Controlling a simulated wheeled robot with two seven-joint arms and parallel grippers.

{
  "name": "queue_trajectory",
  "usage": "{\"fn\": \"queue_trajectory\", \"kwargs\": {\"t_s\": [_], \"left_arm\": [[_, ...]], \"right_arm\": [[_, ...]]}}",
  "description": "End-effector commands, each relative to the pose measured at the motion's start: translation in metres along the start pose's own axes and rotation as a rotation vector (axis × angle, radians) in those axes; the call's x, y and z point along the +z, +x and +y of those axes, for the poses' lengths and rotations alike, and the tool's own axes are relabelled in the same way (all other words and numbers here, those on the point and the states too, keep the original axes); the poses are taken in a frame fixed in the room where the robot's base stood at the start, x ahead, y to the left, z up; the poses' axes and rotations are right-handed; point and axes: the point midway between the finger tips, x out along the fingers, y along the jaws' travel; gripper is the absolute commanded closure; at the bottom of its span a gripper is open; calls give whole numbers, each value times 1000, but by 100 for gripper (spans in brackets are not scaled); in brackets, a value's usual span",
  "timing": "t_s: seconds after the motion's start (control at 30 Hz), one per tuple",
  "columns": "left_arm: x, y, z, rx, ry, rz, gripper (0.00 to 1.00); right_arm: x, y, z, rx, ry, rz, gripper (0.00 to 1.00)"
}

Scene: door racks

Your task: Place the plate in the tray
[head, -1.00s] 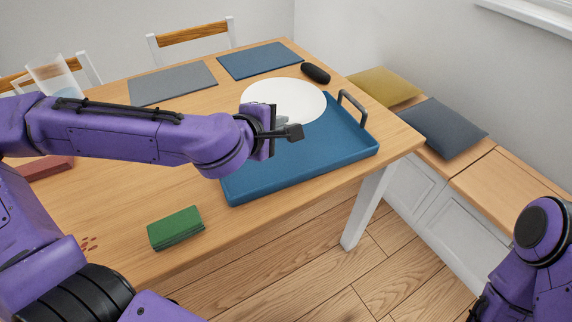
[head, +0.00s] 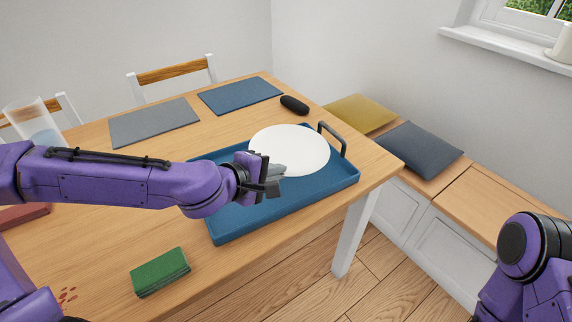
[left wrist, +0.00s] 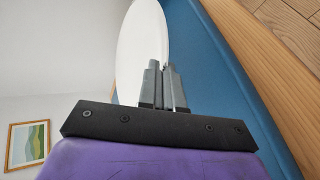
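The white round plate (head: 290,148) is over the far right part of the blue tray (head: 240,220); I cannot tell whether it touches the tray floor. My left gripper (head: 276,174) is shut on the plate's near left rim. In the left wrist view, my left gripper's fingers (left wrist: 161,72) are close together against the plate (left wrist: 142,40), with the tray (left wrist: 205,60) to its right. The plate hides part of the tray's far side. My right gripper is out of view; only part of my right arm shows at the lower right.
The tray's black handle (head: 333,138) stands close to the plate's right edge. A dark case (head: 294,105), a blue placemat (head: 240,95) and a grey placemat (head: 154,122) lie behind. Green cloths (head: 160,271) lie at the front; a glass (head: 33,125) stands left.

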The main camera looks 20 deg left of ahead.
Motion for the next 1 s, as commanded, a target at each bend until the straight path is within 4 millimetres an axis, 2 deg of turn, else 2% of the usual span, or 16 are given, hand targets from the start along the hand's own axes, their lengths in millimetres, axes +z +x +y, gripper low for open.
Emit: {"fn": "queue_trajectory", "kwargs": {"t_s": [0.03,0.1,0.3,0.47,0.53,0.67,0.87,0.93,1.0], "left_arm": [[1,-1,7,-6,-3,-3,100],[-9,25,-3,-2,1,0,100],[-26,72,-21,0,1,-2,100],[-33,89,-26,2,0,-2,100],[-37,99,-34,1,1,-2,100],[-39,108,-51,3,0,-2,100],[-39,108,-53,2,1,-2,100],[-40,108,-54,-1,-1,-2,82],[-40,108,-54,-1,-1,-2,81]], "right_arm": [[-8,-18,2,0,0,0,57],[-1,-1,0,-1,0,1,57],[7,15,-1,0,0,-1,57],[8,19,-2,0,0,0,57],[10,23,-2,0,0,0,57],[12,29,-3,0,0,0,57],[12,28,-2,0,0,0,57],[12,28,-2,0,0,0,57],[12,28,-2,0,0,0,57]]}}
